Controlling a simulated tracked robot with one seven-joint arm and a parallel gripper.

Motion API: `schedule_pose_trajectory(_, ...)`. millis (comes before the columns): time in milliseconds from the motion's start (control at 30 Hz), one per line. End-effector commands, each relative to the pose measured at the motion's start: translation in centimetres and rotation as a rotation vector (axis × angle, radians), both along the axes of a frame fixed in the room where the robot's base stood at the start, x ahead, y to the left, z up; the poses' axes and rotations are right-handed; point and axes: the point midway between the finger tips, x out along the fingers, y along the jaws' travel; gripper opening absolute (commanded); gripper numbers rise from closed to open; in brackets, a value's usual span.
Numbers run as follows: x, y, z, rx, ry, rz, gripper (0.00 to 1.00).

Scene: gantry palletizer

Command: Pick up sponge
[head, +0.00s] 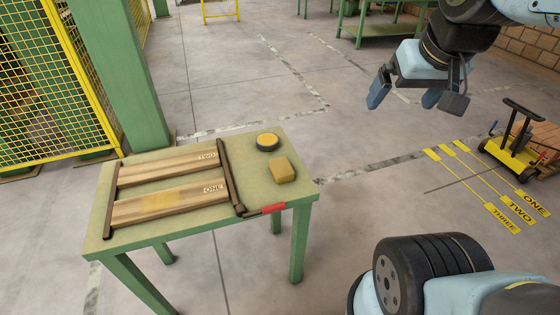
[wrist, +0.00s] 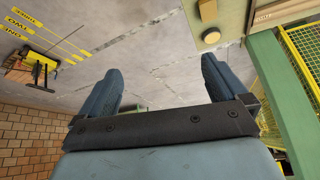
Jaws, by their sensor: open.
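A yellow-tan block, which looks like the sponge (head: 281,169), lies on the right end of a green table (head: 290,196). A small tan block on the table top at the upper edge of the wrist view looks like the same sponge (wrist: 211,36). My gripper (head: 405,102) is open and empty, raised in the air to the right of the table and well apart from the sponge. Its two blue fingers stand wide apart in the wrist view (wrist: 162,70), with only floor between them.
A round black-and-yellow object (head: 268,142) sits just behind the sponge. Wooden boards marked ONE (head: 165,204) and TWO (head: 165,170) lie left of it in a dark frame. A green post (head: 115,70) and yellow mesh fence stand behind left.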

Motion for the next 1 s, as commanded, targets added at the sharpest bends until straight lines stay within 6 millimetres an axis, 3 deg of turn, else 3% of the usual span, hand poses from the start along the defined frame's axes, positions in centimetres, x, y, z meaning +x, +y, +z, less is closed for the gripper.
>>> schedule_pose_trajectory(167,2.2,0.6,-0.5,-0.005,0.037,0.017,0.99)
schedule_pose_trajectory(533,9.9,3.8,-3.4,-0.021,0.153,0.08,0.99)
schedule_pose_trajectory(1000,18.6,9.4,-10.9,-0.044,0.298,0.164,0.99)
